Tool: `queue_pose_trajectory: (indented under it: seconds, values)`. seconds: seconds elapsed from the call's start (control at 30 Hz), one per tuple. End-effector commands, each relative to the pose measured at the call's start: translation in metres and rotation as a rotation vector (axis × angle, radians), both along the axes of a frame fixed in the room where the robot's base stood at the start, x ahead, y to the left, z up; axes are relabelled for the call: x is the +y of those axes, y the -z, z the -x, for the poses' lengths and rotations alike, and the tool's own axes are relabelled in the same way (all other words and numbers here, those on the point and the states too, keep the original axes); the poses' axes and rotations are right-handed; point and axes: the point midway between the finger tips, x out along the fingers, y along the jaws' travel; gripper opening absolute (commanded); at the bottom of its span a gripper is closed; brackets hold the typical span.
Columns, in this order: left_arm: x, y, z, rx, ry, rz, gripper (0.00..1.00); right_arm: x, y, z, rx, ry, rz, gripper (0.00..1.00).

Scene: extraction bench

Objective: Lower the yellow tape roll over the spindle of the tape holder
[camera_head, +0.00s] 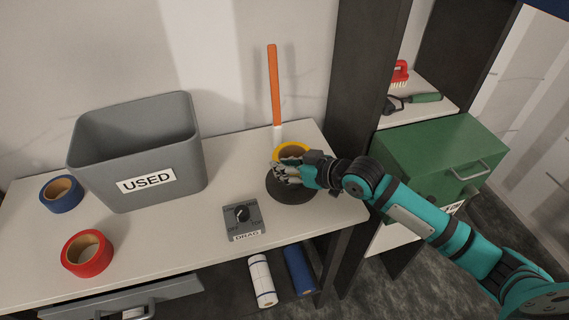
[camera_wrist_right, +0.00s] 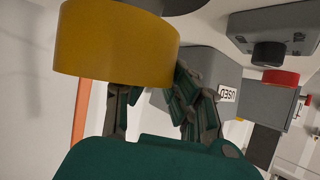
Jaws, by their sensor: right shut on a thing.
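The yellow tape roll (camera_head: 292,147) is in my right gripper (camera_head: 290,172), its fingers shut on the roll's side; the wrist view shows the roll (camera_wrist_right: 115,45) large between the fingers (camera_wrist_right: 150,100). The tape holder's round black base (camera_head: 290,191) stands on the bench just below, partly hidden by the gripper. An upright orange rod with a white lower end, apparently the spindle (camera_head: 275,85), rises at the roll's far left rim. The wrist view shows the rod (camera_wrist_right: 80,110) beside the roll. I cannot tell whether it passes through the roll's hole. My left gripper is out of view.
A grey bin marked USED (camera_head: 140,150) stands left on the bench. Blue tape (camera_head: 61,193) and red tape (camera_head: 87,253) rolls lie near it. A grey dial box marked DRAG (camera_head: 244,219) sits in front of the holder. A dark shelf post (camera_head: 350,140) is close right.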

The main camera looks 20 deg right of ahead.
Motion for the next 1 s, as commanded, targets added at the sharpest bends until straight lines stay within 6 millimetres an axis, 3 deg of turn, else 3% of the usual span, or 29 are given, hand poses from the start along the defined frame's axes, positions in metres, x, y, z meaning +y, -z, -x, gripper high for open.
queue_pose_trajectory:
  seconds: [0.27,0.3,0.5,0.77,1.0]
  values:
    - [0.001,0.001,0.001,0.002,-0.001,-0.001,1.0,0.0,0.001,0.0,-0.001,0.0,0.0,0.0]
    - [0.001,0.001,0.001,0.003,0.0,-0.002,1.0,0.0,0.001,0.0,-0.001,0.0,0.0,0.2]
    - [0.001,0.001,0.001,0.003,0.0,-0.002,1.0,0.0,0.001,0.0,-0.001,0.0,0.0,0.45]
    - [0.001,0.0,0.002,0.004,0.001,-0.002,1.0,0.0,0.001,0.0,0.001,0.0,0.001,0.45]
    - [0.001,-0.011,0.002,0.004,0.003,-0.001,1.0,0.0,-0.01,0.0,0.0,-0.001,0.001,0.45]
